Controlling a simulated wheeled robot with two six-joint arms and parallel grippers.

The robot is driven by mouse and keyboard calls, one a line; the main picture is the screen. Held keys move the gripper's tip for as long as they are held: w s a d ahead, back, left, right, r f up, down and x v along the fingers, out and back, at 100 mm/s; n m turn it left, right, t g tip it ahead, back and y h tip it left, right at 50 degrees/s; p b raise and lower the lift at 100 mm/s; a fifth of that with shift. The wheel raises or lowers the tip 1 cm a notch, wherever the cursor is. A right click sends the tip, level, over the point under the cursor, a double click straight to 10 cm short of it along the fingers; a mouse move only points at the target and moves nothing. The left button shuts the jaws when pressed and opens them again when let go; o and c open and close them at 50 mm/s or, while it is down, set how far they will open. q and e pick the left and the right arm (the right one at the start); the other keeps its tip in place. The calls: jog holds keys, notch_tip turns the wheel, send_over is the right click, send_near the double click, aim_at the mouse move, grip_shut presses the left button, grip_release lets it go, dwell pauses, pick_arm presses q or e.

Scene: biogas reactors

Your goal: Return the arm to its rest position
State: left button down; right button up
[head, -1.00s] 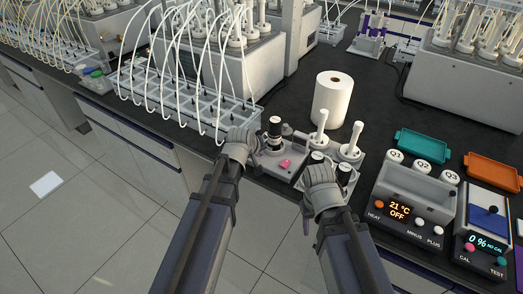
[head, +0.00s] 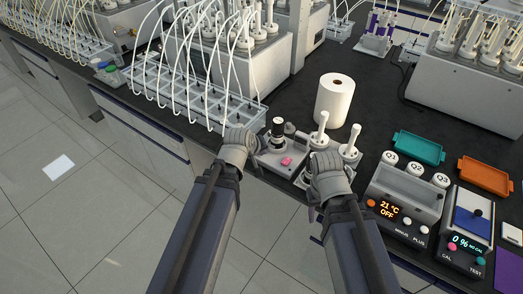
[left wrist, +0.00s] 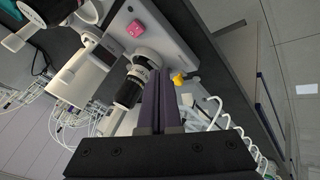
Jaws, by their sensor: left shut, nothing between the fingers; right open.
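My left gripper (head: 250,136) is at the bench's front edge, just left of the small grey station with the black-capped vial (head: 277,127) and pink button (head: 286,161). In the left wrist view its fingers (left wrist: 160,75) are shut together with nothing between them. The vial (left wrist: 133,85) and the pink button (left wrist: 136,28) show beside and beyond them. My right gripper (head: 325,158) is in front of the stand with white-handled tools (head: 349,146). Its fingers are largely hidden by its own wrist, and I see nothing held in it.
A tube rack (head: 190,95) stands left of my left gripper. A white paper roll (head: 334,98) stands behind the station. A heater block (head: 406,195), a teal tray (head: 419,148) and an orange tray (head: 484,174) are to the right.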

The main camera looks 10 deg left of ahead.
pick_arm(q)
jog(key=s+d+f+m+g+y, duration=0.1)
jog(key=s+d+f+m+g, duration=0.1)
jog(key=s+d+m, duration=0.3)
jog(key=s+d+f+m+g+y, duration=0.1)
jog(key=s+d+m+g, duration=0.4)
jog(key=s, duration=0.6)
jog(key=shift+s+f+m+g+y, duration=0.2)
jog(key=shift+f+m+g+y, duration=0.15)
jog(key=shift+f, duration=0.3)
